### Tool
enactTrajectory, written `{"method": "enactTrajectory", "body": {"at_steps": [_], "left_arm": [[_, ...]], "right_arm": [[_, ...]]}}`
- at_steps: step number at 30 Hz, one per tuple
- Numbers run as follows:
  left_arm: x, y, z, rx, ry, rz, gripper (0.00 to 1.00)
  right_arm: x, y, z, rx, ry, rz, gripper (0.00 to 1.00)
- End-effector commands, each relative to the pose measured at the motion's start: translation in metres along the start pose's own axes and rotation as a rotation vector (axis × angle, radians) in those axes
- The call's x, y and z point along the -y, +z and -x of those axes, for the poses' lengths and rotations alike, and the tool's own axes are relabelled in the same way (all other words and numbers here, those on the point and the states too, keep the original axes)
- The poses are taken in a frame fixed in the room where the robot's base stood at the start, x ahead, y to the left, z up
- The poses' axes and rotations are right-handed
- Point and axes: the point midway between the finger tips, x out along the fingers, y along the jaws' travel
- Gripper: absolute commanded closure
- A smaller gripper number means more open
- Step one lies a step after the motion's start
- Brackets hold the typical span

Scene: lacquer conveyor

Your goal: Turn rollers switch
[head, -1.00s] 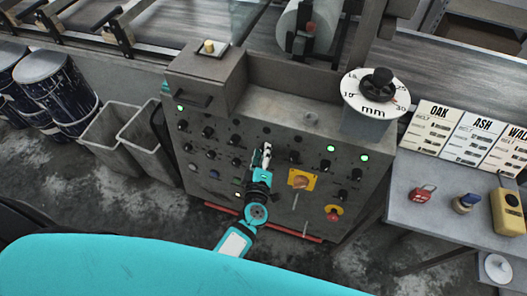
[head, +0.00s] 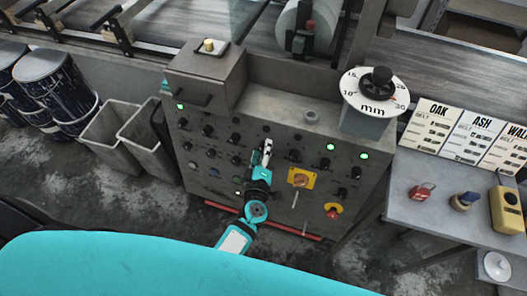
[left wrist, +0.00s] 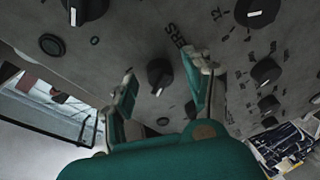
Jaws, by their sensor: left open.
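The grey control panel (head: 225,175) carries several black rotary switches in the head view. In the left wrist view one black switch (left wrist: 160,75) with a white pointer line sits beyond and between my open fingertips. Printed letters ending in "ERS" (left wrist: 180,40) stand beside it, partly cut by a finger. My left gripper (head: 265,150) is at the middle of the panel, and its fingers also show in the left wrist view (left wrist: 165,85). It is open and empty; I cannot tell whether a finger touches the switch. In the head view the gripper hides part of the panel there. My right gripper is not visible.
Other switches (left wrist: 255,12) surround this one closely. A dial marked "mm" (head: 375,100) stands on top. A table (head: 410,225) is at right, grey bins (head: 112,135) at left.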

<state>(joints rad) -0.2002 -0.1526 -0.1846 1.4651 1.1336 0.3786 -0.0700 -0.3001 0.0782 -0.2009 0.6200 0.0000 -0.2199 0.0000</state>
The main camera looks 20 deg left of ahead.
Motion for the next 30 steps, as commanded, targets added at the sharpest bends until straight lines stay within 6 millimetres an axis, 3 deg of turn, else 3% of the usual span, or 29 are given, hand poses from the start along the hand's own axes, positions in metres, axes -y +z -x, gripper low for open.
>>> {"method": "enactTrajectory", "body": {"at_steps": [5, 15, 21, 30], "left_arm": [[0.001, 0.001, 0.011, 0.001, -0.002, 0.001, 0.48], [0.001, 0.001, 0.08, 0.002, -0.003, 0.0, 0.48], [0.001, 0.001, 0.11, 0.002, -0.002, -0.001, 0.48], [0.0, 0.0, 0.12, 0.0, 0.0, 0.0, 0.48]], "right_arm": [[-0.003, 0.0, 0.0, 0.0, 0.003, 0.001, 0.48], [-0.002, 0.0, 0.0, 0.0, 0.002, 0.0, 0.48], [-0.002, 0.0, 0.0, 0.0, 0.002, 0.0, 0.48], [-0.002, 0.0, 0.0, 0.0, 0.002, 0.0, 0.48]]}}
